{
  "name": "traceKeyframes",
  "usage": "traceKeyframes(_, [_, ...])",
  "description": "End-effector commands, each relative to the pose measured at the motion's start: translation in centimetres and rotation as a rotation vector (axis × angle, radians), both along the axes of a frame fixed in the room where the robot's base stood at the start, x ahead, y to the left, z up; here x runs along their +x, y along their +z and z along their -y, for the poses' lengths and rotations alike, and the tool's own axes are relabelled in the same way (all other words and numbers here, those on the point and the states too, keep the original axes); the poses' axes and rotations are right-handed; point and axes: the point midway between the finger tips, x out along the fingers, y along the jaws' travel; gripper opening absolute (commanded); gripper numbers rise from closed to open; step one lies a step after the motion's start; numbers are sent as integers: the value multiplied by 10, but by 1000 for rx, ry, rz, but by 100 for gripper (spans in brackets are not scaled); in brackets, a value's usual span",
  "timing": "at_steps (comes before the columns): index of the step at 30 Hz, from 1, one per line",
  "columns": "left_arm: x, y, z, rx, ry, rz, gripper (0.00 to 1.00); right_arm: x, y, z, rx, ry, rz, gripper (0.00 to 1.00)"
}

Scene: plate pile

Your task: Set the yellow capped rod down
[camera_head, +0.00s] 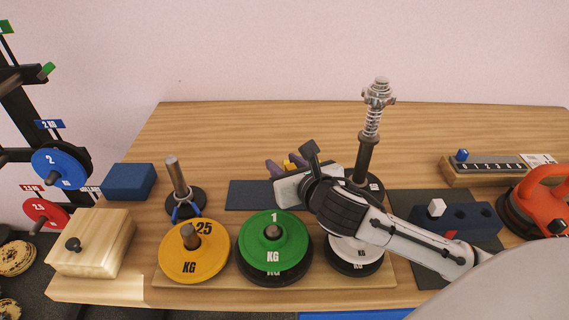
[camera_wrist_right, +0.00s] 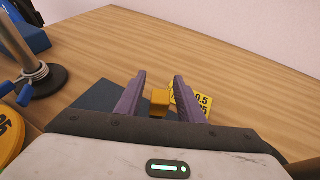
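The yellow capped rod (camera_wrist_right: 160,99) shows in the right wrist view as a small yellow block between the purple fingers, over or at the dark blue mat. A bit of yellow also shows between the fingers in the head view. Its lower part is hidden. My right gripper (camera_head: 285,165) is low over the right end of the dark blue mat (camera_head: 247,195). In the wrist view the fingers of this gripper (camera_wrist_right: 160,76) stand apart, with a gap on both sides of the yellow block, so it looks open around it. My left gripper is not in view.
A chrome post (camera_head: 173,172) on a black base stands left of the mat. Yellow (camera_head: 183,268) and green (camera_head: 270,250) weight plates sit in front. A tall spring-topped post (camera_head: 368,140) rises close behind my right wrist. The back of the table is clear.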

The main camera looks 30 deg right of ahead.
Motion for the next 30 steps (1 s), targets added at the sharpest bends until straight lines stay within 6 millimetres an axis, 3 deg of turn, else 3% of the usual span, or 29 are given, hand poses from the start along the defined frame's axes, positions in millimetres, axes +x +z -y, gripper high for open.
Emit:
traceKeyframes(5, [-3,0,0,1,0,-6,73,-16,9,-3,-1,1,1,35])
traceKeyframes(15, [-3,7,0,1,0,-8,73,-88,40,-14,0,2,-3,35])
traceKeyframes(22, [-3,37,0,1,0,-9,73,-104,49,-16,0,-2,-2,35])
traceKeyframes(30, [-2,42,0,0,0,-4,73,-110,48,-17,1,0,1,35])
